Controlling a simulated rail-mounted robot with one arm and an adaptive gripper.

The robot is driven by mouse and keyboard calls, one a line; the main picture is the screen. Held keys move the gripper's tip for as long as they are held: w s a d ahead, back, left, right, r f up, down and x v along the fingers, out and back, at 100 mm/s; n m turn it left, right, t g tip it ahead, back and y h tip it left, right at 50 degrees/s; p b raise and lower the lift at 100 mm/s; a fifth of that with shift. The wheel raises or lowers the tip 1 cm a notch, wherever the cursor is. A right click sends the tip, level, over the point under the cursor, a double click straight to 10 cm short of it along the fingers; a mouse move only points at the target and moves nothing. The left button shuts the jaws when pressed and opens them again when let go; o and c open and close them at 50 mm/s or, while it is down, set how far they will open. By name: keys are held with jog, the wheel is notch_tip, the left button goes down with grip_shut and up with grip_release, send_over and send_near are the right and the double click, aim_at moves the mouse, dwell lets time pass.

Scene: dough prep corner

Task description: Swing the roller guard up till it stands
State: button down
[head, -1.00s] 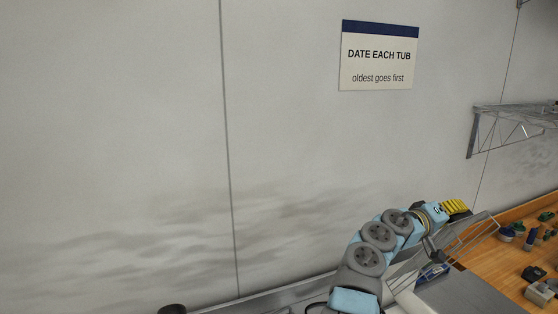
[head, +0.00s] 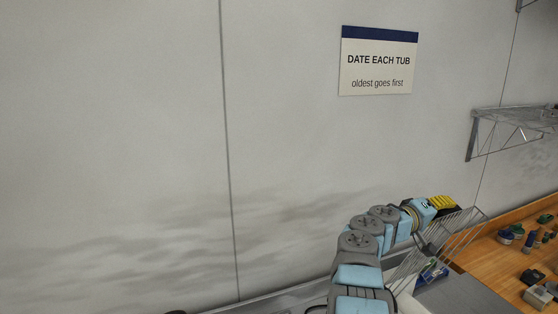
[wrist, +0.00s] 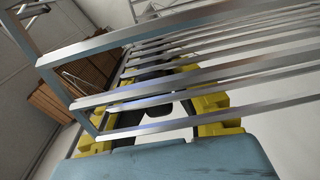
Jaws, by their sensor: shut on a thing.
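The roller guard (head: 464,236) is a grey metal frame with thin parallel bars. In the head view it slants up and to the right from the machine, tilted rather than upright. My gripper (head: 445,203), with yellow fingers, is at the guard's upper left edge. In the wrist view the guard's bars (wrist: 215,83) cross in front of and between the yellow fingers of my gripper (wrist: 160,100). My gripper is shut on the guard. The exact contact point is hidden behind the bars, and my arm hides part of the machine below.
A wooden worktop (head: 510,250) with several small tools and blocks lies at the right. A wire shelf (head: 512,120) is fixed to the wall above it. A sign (head: 378,62) hangs on the wall. The wall area left of my arm is clear.

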jog(key=c, duration=1)
grip_release()
jog(key=shift+f, duration=0.35)
jog(key=shift+o, duration=0.2)
jog(key=shift+r, duration=0.2)
jog(key=shift+a+f+b, duration=0.1)
jog(key=shift+a+b, duration=0.1)
jog(key=shift+b, duration=0.65)
jog(key=b, duration=0.4)
jog(key=shift+s+a, duration=0.2)
jog(key=shift+a, duration=0.2)
jog(key=shift+s+a+b, duration=0.1)
jog(key=shift+a+b, duration=0.2)
jog(key=shift+b, duration=0.7)
jog(key=shift+a+b, duration=0.1)
jog(key=shift+b, duration=0.25)
